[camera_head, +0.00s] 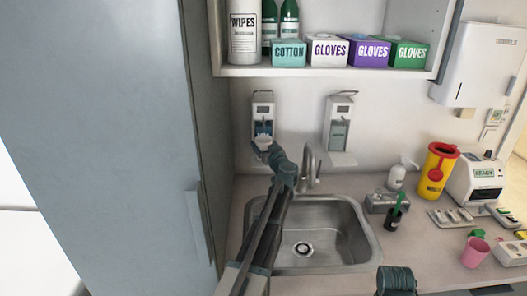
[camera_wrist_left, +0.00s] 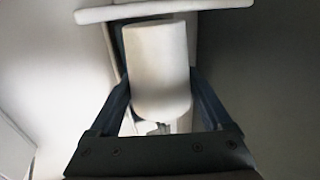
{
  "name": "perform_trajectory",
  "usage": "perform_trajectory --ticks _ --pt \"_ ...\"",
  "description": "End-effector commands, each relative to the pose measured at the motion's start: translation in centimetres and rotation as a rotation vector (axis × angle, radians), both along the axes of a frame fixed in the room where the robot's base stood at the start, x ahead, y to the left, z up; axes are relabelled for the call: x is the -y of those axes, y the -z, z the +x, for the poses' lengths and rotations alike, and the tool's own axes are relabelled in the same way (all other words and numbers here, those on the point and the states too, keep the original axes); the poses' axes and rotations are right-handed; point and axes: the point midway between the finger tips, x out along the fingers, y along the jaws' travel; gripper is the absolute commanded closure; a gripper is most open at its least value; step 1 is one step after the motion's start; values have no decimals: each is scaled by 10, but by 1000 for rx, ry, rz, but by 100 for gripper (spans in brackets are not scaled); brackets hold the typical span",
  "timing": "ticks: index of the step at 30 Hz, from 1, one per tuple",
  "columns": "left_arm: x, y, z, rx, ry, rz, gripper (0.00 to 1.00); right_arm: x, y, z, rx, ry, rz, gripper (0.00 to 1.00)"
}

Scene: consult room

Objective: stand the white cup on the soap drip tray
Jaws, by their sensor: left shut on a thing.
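The white cup (camera_wrist_left: 158,70) is between the two dark blue fingers of my left gripper (camera_wrist_left: 160,95) in the left wrist view. The gripper is shut on it. In the head view my left arm reaches up over the sink, and the left gripper (camera_head: 266,148) is at the lower end of the left wall dispenser (camera_head: 263,108). A pale shape there could be the cup or the dispenser's tray; I cannot tell which.
The steel sink (camera_head: 335,240) with its tap (camera_head: 310,165) lies below the dispensers. A shelf (camera_head: 330,72) with glove boxes hangs above. A tall grey cabinet (camera_head: 100,120) stands close on the left.

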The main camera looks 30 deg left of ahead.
Motion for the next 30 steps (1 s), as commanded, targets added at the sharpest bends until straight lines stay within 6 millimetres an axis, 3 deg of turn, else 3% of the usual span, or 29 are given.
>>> perform_trajectory --ticks 14,15,17,27,30 --pt "0 9 0 0 0 0 75 0 9 0 0 0 0 50" --pt "0 8 0 0 0 0 12 0 8 0 0 0 0 50" --pt "0 7 0 0 0 0 1 0 7 0 0 0 0 50" --pt "0 1 -1 0 0 0 0 0 1 0 0 0 0 50" --pt "13 4 -13 0 0 0 0 0 4 0 0 0 0 50"
